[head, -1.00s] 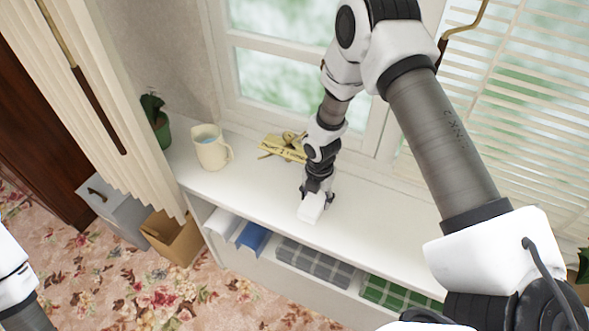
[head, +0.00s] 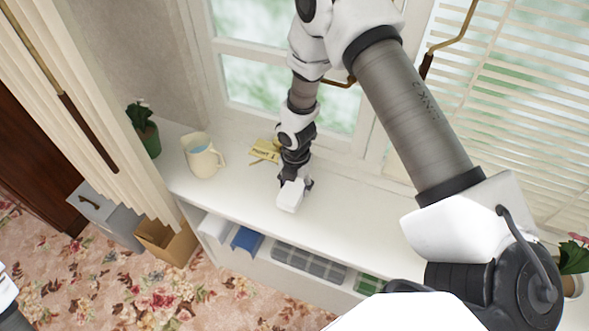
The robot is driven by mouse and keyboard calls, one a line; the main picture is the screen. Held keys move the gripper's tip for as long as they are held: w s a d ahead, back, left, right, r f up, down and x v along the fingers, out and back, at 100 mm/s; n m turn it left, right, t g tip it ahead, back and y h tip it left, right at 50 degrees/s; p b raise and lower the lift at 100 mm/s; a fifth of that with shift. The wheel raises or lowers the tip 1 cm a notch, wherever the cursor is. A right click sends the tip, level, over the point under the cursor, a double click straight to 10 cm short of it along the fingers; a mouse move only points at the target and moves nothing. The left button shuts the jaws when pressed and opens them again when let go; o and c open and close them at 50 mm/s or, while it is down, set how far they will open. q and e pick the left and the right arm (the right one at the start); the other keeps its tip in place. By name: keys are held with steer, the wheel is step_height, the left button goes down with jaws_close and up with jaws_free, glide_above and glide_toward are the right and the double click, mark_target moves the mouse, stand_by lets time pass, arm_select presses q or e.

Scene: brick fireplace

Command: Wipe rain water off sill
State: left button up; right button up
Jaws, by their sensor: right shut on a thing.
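My right gripper (head: 294,184) points down at the white sill (head: 350,215), shut on a small white block-like thing (head: 290,197), perhaps a sponge or folded cloth. The white thing is at the sill's surface; I cannot tell whether it presses on it. No water shows clearly on the white surface. My left gripper is out of view; only a bit of my left arm shows at the lower left edge.
A cream mug (head: 203,160) with blue inside and a potted plant (head: 147,135) stand at the sill's left end. Another plant (head: 574,260) is at the right. Folded cloths (head: 308,263) fill the shelf below. Curtain (head: 95,120) hangs left.

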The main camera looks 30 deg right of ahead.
steer(key=shift+w+r+p, duration=0.1)
steer(key=shift+r+p, duration=0.45)
steer(key=shift+r, duration=0.4)
steer(key=shift+s+r, duration=0.2)
steer(key=shift+r, duration=0.05)
steer(key=shift+w, duration=0.15)
